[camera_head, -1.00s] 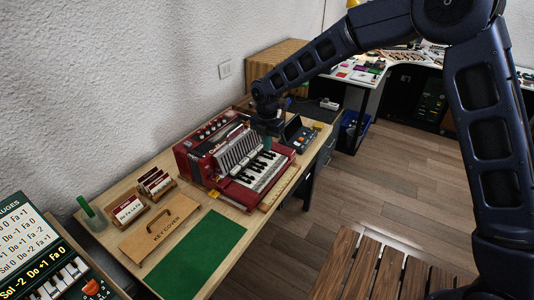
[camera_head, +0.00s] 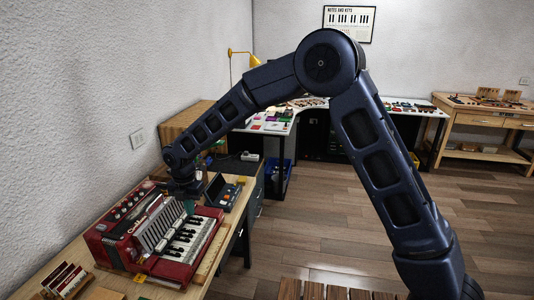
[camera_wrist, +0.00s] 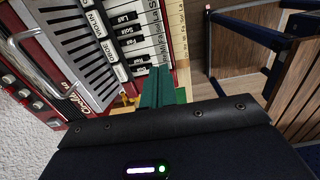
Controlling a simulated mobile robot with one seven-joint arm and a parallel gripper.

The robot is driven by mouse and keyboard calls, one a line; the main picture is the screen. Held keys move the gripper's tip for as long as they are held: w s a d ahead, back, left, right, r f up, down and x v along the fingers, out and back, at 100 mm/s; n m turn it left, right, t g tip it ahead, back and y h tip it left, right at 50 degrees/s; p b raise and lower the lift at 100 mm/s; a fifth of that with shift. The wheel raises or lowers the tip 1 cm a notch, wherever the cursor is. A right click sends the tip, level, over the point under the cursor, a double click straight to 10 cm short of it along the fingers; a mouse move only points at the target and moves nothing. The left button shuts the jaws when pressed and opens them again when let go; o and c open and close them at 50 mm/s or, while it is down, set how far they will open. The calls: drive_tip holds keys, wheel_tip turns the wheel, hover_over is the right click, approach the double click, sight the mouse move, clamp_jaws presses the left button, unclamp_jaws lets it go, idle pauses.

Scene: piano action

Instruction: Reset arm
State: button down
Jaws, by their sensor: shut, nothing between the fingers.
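My gripper (camera_head: 190,206) is above the keyboard of a red accordion-like instrument (camera_head: 118,238) on the wooden bench. In the wrist view my gripper (camera_wrist: 157,82) shows its green fingers together, with nothing between them. They are over or near the end of the labelled white keys (camera_wrist: 128,30). I cannot tell whether the fingertips touch the instrument. My dark blue arm arches from the lower right across the head view to the instrument.
A small device with a dark screen (camera_head: 222,190) stands behind the instrument. Card holders (camera_head: 66,280) are at the front left. A white table (camera_head: 270,122) stands in the back corner, and another wooden bench (camera_head: 480,115) at the far right. Open floor (camera_head: 310,220) lies right of the bench.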

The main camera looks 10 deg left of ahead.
drive_tip(key=w+d+r+m+t, duration=0.1)
drive_tip(key=w+d+r+m, duration=0.4)
drive_tip(key=d, duration=0.4)
drive_tip(key=w+d+r+m, duration=0.3)
drive_tip(key=w+d+r, duration=0.4)
drive_tip(key=w+d, duration=0.1)
drive_tip(key=w+d+r+m, duration=0.1)
drive_tip(key=d+r+m, duration=0.2)
drive_tip(key=d, duration=0.4)
drive_tip(key=w+d+r+m+t, duration=0.1)
drive_tip(key=d+r+m, duration=0.15)
drive_tip(key=d, duration=0.45)
drive_tip(key=w+d+r+m, duration=0.1)
drive_tip(key=d+r+m, duration=0.2)
drive_tip(key=d, duration=0.4)
drive_tip(key=s+d+m+t, duration=0.1)
drive_tip(key=s+d+m, duration=0.4)
drive_tip(key=d, duration=0.5)
drive_tip(key=s+d+r+m, duration=0.1)
drive_tip(key=s+d+m, duration=0.4)
drive_tip(key=d, duration=0.5)
drive_tip(key=s+d+m+t, duration=0.1)
drive_tip(key=s+d+m, duration=0.4)
drive_tip(key=d+m, duration=0.4)
drive_tip(key=shift+s+d+r+t, duration=0.15)
drive_tip(key=shift+s+d+t, duration=0.2)
drive_tip(key=shift+d, duration=0.6)
